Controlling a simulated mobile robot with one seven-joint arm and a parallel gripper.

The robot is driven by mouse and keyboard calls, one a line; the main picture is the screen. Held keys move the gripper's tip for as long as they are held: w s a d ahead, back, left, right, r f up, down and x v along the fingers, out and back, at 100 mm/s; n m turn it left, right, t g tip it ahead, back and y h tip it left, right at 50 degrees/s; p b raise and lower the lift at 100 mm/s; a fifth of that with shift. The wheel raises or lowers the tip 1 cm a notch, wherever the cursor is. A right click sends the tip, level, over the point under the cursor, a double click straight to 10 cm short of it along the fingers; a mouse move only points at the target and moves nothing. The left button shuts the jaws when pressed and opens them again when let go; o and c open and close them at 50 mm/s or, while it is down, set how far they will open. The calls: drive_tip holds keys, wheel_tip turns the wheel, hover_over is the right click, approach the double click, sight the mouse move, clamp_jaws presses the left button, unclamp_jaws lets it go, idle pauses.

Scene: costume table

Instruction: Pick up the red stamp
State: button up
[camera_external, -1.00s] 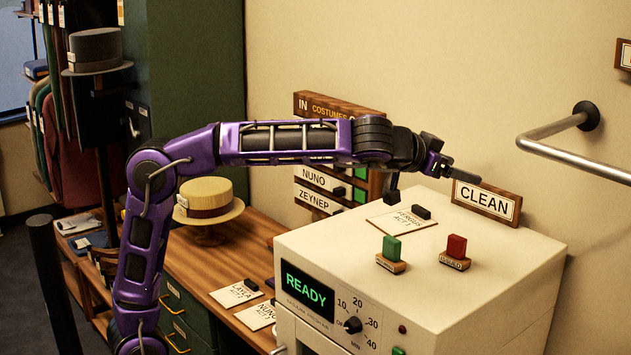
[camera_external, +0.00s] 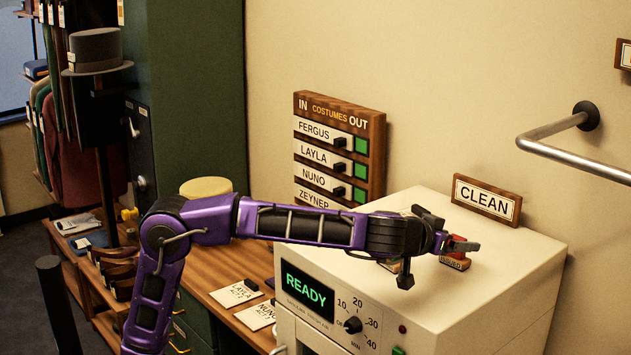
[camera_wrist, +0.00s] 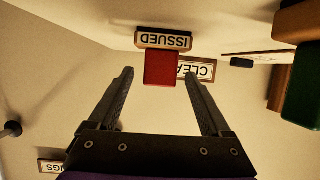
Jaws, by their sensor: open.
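The red stamp (camera_external: 459,247) stands upright on top of the white machine, partly hidden by my gripper in the external view. In the wrist view the red stamp (camera_wrist: 161,70) shows a red block handle on a wooden base labelled ISSUED. My gripper (camera_external: 462,245) is open, with its fingers close to the stamp's handle in the external view. In the wrist view my gripper (camera_wrist: 160,80) has its two fingers spread, with the red handle lying between the lines of their tips. Nothing is held, and contact cannot be told.
A green stamp (camera_wrist: 303,82) is at the right edge of the wrist view; my arm hides it in the external view. A wooden CLEAN sign (camera_external: 486,200) stands at the machine's back. A metal rail (camera_external: 570,152) sticks out from the wall at right.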

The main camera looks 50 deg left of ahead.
drive_tip(key=x, duration=0.4)
drive_tip(key=shift+w, duration=0.15)
clamp_jaws()
